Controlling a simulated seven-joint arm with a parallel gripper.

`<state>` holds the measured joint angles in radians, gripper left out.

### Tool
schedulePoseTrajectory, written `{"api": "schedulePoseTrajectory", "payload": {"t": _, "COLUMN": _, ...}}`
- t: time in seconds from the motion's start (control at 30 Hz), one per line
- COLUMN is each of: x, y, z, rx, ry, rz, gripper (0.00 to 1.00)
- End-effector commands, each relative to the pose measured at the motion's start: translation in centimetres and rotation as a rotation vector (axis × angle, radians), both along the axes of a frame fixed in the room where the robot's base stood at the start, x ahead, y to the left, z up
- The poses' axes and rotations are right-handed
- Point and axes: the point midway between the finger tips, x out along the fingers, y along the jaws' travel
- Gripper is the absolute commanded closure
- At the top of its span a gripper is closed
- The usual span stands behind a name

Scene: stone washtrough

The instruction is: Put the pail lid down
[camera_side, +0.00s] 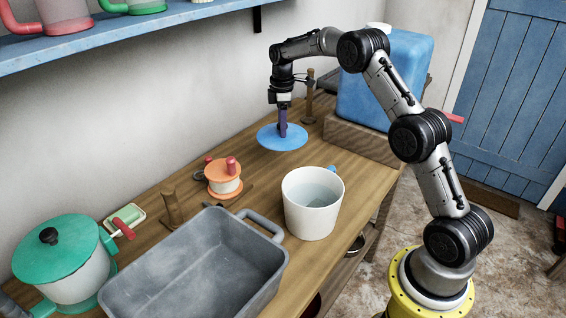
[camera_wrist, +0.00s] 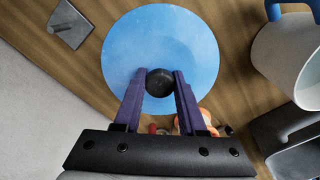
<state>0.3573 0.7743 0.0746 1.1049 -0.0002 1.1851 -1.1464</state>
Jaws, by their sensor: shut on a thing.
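The pail lid (camera_side: 277,140) is a flat blue disc with a dark round knob, lying level over the back part of the wooden bench. My gripper (camera_side: 283,127) points down at its middle. In the wrist view my gripper (camera_wrist: 160,86) has its two purple fingers shut on the black knob (camera_wrist: 160,79), with the blue lid (camera_wrist: 160,40) spread out beyond. I cannot tell whether the lid touches the bench or hangs slightly above it. The white pail (camera_side: 311,218) stands upright and open nearer the camera, with a blue handle and what looks like water inside.
A grey basin (camera_side: 140,290) and an orange-ended spool (camera_side: 224,188) stand to the left. A green-lidded pot (camera_side: 75,280) is at far left. A blue container (camera_side: 378,95) on a wooden block (camera_side: 350,139) stands right of the lid. Wooden posts rise along the wall.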

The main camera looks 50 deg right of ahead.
Motion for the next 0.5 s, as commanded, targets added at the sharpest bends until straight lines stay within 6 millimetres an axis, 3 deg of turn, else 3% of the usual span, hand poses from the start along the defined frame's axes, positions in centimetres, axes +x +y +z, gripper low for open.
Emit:
{"api": "schedulePoseTrajectory", "payload": {"t": 0.2, "x": -0.2, "y": -0.2, "z": -3.7, "rx": 0.002, "ry": 0.005, "rz": -0.004, "gripper": 1.00}}
{"api": "schedulePoseTrajectory", "payload": {"t": 0.5, "x": -0.2, "y": -0.1, "z": -6.9, "rx": 0.002, "ry": 0.005, "rz": -0.004, "gripper": 1.00}}
